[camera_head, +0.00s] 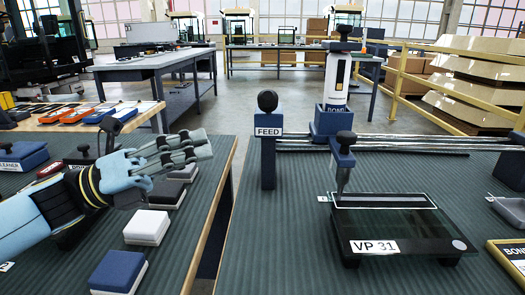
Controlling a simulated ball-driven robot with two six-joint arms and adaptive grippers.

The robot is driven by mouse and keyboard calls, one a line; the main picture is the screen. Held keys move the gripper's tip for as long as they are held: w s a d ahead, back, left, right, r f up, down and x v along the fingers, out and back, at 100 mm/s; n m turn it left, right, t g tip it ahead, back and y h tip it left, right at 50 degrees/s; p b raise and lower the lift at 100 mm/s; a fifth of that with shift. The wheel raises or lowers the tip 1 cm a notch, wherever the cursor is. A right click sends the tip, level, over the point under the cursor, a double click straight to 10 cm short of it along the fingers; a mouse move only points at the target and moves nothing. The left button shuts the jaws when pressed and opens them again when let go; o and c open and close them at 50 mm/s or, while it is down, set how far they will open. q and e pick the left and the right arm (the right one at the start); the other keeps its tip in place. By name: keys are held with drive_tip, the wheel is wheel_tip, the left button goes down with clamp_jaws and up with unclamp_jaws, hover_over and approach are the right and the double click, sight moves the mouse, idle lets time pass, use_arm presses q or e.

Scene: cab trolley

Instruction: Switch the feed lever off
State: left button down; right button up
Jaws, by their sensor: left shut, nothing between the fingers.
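The feed lever (267,102) has a round black knob standing upright on a blue post with a white FEED label (268,132). The post stands at the left edge of the right-hand bench. My left gripper (198,150) reaches in from the left above the left-hand bench. Its grey fingers point right, toward the feed post, and hold nothing. A clear gap lies between the fingertips and the lever. My right gripper is not in view.
A white bond bottle (337,78) stands behind. White (147,227) and blue (118,271) blocks lie below my gripper. A gap separates the benches.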

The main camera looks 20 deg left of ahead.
sight(268, 109)
use_arm(q)
drive_tip(key=shift+f, duration=0.6)
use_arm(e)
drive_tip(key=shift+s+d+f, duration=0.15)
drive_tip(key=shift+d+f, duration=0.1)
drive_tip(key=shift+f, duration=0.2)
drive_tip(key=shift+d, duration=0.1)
use_arm(q)
drive_tip(key=x, duration=1)
drive_tip(key=shift+p, duration=0.45)
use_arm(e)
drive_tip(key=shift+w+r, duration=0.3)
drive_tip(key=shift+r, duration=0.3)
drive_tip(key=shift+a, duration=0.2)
